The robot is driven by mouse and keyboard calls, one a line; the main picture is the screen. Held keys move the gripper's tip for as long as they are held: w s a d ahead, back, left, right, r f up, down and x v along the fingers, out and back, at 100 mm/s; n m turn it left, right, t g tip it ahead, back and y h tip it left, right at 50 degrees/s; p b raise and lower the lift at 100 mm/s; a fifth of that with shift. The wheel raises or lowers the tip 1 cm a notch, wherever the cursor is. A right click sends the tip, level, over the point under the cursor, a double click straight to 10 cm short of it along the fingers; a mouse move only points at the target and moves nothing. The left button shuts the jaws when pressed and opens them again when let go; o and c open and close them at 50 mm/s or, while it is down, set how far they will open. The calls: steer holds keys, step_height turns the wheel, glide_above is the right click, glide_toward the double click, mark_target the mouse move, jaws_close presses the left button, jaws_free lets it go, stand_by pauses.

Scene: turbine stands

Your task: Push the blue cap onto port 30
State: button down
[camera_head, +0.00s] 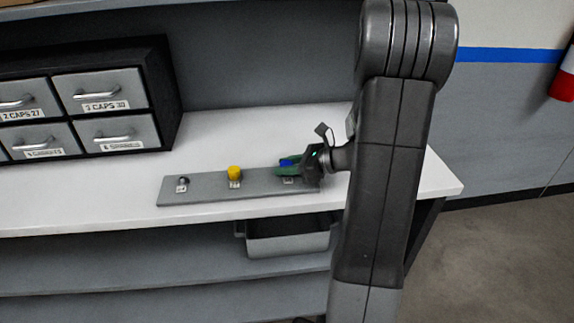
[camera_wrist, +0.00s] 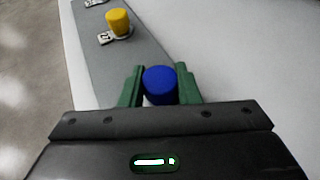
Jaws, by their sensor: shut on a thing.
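The blue cap (camera_wrist: 160,86) is between the two green fingers of my gripper (camera_wrist: 160,90) in the wrist view, and the fingers are shut on it. In the head view the blue cap (camera_head: 286,163) shows a little beside the green fingers of my gripper (camera_head: 289,168), above the right part of the grey port plate (camera_head: 208,192). A label (camera_head: 288,181) lies on the plate just below the gripper; its number is too small to read. The port under the cap is hidden, so I cannot tell whether the cap touches it.
A yellow cap (camera_head: 234,173) sits at the plate's middle, and a bare port (camera_head: 183,181) is at its left end. A drawer cabinet (camera_head: 163,95) stands at the back left of the white bench (camera_head: 230,130). A grey bin (camera_head: 288,240) is below.

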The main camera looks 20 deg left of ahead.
steer(key=shift+s+d+f, duration=0.15)
steer(key=shift+s+f, duration=0.05)
steer(key=shift+f, duration=0.35)
steer(key=c, duration=1.3)
jaws_free()
steer(key=shift+o, duration=1.4)
steer(key=shift+w+r, duration=0.1)
steer(key=shift+w, duration=0.05)
steer(key=shift+o, duration=0.9)
steer(key=shift+r, duration=0.1)
